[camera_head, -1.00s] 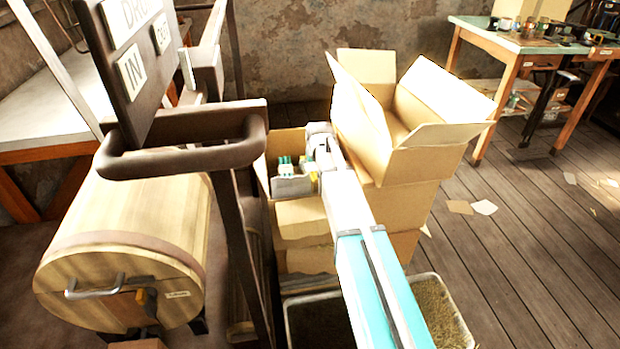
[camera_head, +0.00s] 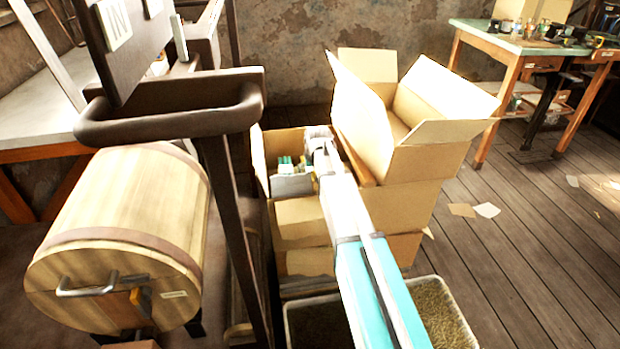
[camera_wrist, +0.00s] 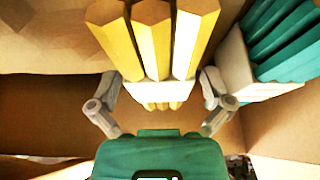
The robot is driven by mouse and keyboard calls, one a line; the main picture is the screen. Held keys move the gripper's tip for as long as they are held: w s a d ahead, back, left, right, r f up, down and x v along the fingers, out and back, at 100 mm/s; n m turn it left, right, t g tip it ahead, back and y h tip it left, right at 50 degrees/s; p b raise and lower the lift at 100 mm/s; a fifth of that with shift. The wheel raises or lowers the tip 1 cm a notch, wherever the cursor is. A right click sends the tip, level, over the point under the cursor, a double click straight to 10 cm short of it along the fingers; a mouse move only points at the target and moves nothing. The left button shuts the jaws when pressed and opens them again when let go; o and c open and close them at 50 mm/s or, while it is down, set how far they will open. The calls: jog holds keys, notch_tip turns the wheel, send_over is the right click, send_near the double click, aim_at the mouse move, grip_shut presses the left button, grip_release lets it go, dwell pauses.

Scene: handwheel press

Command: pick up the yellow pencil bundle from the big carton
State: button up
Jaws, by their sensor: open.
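The yellow pencil bundle (camera_wrist: 145,40) has a white band (camera_wrist: 155,92) around it and fills the top middle of the wrist view. My gripper (camera_wrist: 160,88) is open, with one finger on each side of the bundle near the band. I cannot tell whether the fingers touch it. In the head view my arm reaches into an open carton (camera_head: 296,222), and the gripper's fingertips and the yellow bundle are not clear there. A green pencil bundle (camera_wrist: 285,45) with a white band lies to the right of the yellow one; green pencils (camera_head: 285,162) also show inside that carton.
A second open carton (camera_head: 415,170) with raised flaps stands close on the right of my arm. A dark metal frame (camera_head: 180,122) and a wooden drum (camera_head: 120,240) are on the left. A tray (camera_head: 448,318) of grain-like material sits below my arm.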

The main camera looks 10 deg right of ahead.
jog(key=shift+b+x, duration=0.75)
jog(key=shift+x, duration=0.4)
jog(key=c, duration=1.2)
